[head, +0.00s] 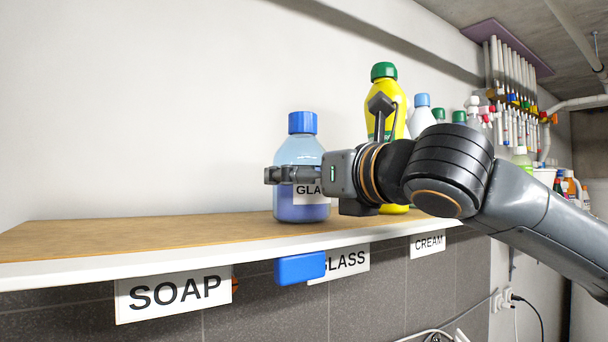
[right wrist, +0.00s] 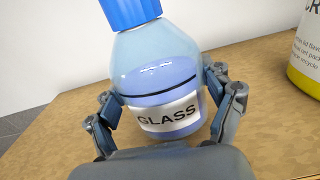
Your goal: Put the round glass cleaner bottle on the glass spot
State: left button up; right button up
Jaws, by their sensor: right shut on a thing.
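The round glass cleaner bottle (head: 301,205) has a blue cap, a clear upper part, blue liquid and a white label. It stands upright on the wooden shelf (head: 130,238), above and slightly left of the GLASS sign (head: 345,262). In the right wrist view the bottle (right wrist: 160,70) shows its GLASS label, with a finger on each side. My right gripper (head: 290,176) is shut on the bottle's body. My left gripper is not in view.
The SOAP sign (head: 172,293) hangs at left and the CREAM sign (head: 428,243) at right. A blue object (head: 300,268) partly covers the GLASS sign. A yellow bottle (head: 381,92) with a green cap stands behind my right arm. The shelf's left part is bare.

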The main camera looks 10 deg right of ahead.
jog(key=shift+f, duration=0.1)
jog(key=o, duration=1.4)
jog(key=shift+a, duration=0.1)
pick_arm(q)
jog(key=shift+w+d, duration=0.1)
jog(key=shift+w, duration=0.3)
pick_arm(e)
jog(key=shift+s, duration=0.15)
jog(key=b+v, duration=0.4)
jog(key=v, duration=0.7)
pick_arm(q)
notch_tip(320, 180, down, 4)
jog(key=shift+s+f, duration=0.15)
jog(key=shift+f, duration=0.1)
pick_arm(e)
jog(key=shift+s+d, duration=0.2)
jog(key=shift+s, duration=0.15)
